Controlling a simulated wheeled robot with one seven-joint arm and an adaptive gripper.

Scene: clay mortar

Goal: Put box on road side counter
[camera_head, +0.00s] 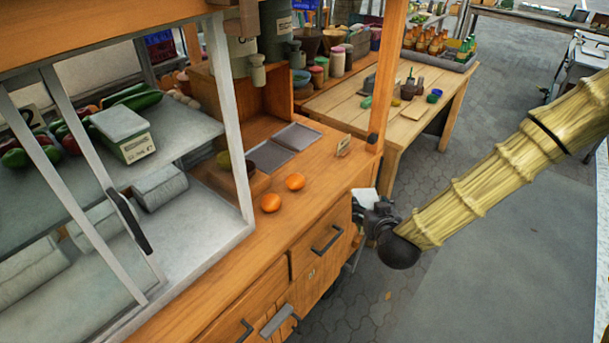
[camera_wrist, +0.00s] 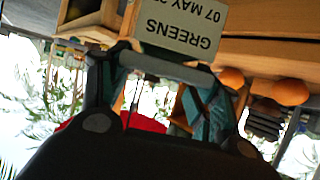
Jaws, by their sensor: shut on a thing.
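A pale box (camera_head: 365,196) shows as a small white shape at my gripper (camera_head: 371,213) in the head view. In the wrist view the box (camera_wrist: 181,27) carries a white label reading "GREENS" and "07 MAY", upside down. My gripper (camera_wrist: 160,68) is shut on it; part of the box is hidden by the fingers. The wooden counter (camera_head: 324,190) of the food cart lies just left of the gripper. The gripper is beside its right edge; I cannot tell whether the box touches it.
Two oranges (camera_head: 270,203) (camera_head: 295,182) lie on the counter. Metal trays (camera_head: 285,145) and a small card (camera_head: 343,147) are farther back. A wooden post (camera_head: 387,70) rises at the counter's far corner. Counter space right of the oranges is bare. Drawer handles (camera_head: 327,240) stick out below.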

